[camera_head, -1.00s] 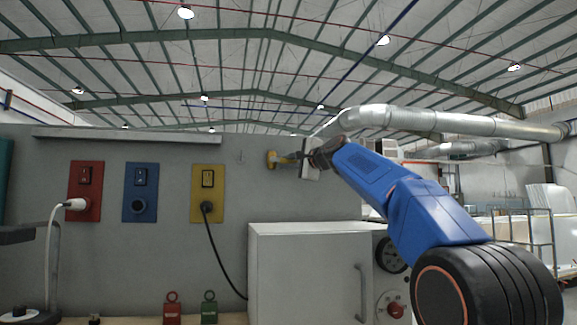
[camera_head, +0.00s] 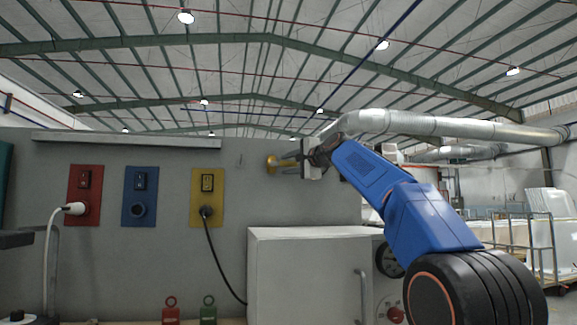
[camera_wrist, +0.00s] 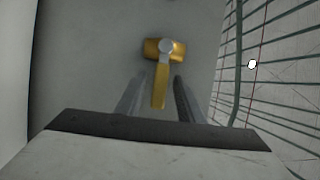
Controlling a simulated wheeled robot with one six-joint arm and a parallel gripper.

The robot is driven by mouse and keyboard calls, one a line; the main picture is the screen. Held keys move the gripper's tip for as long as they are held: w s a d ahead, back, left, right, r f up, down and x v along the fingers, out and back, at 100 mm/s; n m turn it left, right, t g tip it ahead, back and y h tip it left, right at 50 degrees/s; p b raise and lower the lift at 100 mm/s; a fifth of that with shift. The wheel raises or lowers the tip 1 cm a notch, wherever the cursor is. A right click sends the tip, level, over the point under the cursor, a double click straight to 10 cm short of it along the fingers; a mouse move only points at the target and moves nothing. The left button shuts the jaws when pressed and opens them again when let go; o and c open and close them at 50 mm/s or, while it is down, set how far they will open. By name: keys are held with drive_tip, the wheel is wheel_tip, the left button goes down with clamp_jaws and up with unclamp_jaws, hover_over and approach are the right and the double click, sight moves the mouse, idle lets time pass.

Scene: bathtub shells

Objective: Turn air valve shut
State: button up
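The air valve is a yellow fitting (camera_head: 271,162) on the grey wall panel, above the white cabinet. In the wrist view, its yellow body (camera_wrist: 177,50) lies crosswise with a round grey hub, and its lever (camera_wrist: 161,88) points down the picture toward my gripper. My gripper (camera_head: 284,163) is just in front of the valve, coming from the right. In the wrist view, my gripper (camera_wrist: 157,92) is open, with one finger on each side of the lever's end. Gaps show between the lever and both fingers. Whether anything touches is unclear in the head view.
The white cabinet (camera_head: 305,275) with a handle stands below the valve, with a gauge (camera_head: 389,259) and red knob at its right. Red (camera_head: 87,193), blue (camera_head: 140,193) and yellow (camera_head: 207,180) switch plates are on the wall to the left. A black cable hangs from the yellow plate.

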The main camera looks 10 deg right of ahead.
drive_tip(key=v, duration=1.7)
drive_tip(key=shift+s, duration=0.2)
